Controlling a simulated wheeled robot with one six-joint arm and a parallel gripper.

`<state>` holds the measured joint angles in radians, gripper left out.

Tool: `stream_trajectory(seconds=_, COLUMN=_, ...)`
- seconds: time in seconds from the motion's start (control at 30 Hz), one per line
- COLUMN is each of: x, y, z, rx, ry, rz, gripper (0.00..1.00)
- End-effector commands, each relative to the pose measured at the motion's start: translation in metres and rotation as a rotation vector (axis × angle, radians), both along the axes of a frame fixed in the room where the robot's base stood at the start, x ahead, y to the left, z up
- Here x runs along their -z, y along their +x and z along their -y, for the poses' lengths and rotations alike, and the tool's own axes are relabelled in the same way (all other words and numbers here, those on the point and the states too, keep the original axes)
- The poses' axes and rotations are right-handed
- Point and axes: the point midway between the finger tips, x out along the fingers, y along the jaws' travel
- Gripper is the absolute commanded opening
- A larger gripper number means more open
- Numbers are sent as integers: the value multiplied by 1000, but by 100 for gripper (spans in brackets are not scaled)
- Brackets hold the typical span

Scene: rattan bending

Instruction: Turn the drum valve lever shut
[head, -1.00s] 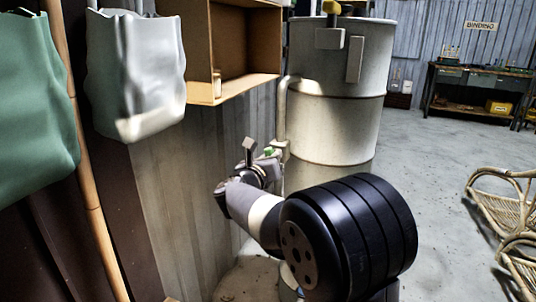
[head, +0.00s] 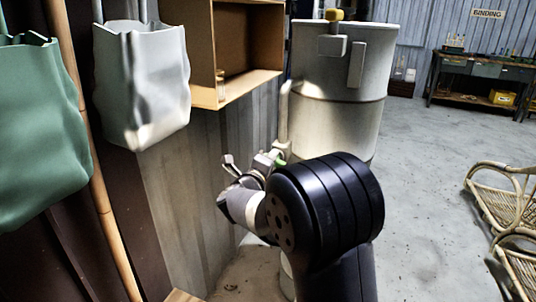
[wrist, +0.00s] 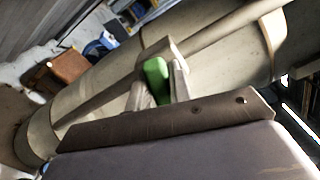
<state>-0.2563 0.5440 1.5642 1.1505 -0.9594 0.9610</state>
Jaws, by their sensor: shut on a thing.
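The green valve lever (wrist: 157,76) sits between the two fingers of my gripper (wrist: 160,88) in the wrist view, and the gripper is shut on it. In the head view a small bit of the green lever (head: 281,162) shows beside my gripper (head: 268,160), low at the left of the drum. The pale drum (head: 338,85) stands upright, its lower part hidden behind my black arm joint. A grey pipe (head: 284,115) runs down the drum's left side to the valve; it crosses the wrist view diagonally behind the lever. The lever's exact angle is hard to tell.
A wooden shelf box (head: 250,88) juts from the wall left of the drum. A white bag (head: 142,85) and a green bag (head: 40,130) hang at the left. Rattan chair frames (head: 500,200) stand at right. A workbench (head: 480,80) is far back. The floor between is clear.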

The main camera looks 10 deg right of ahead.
Motion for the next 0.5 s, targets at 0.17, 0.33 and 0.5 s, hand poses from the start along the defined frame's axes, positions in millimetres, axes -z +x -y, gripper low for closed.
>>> stream_trajectory(seconds=0.17, x=-1, y=-1, z=0, rx=2, ry=-106, rz=-73, gripper=0)
stream_trajectory(seconds=0.33, x=0, y=-1, z=0, rx=3, ry=-180, rz=-121, gripper=0)
stream_trajectory(seconds=0.5, x=1, y=-1, z=0, rx=3, ry=-224, rz=-150, gripper=0)
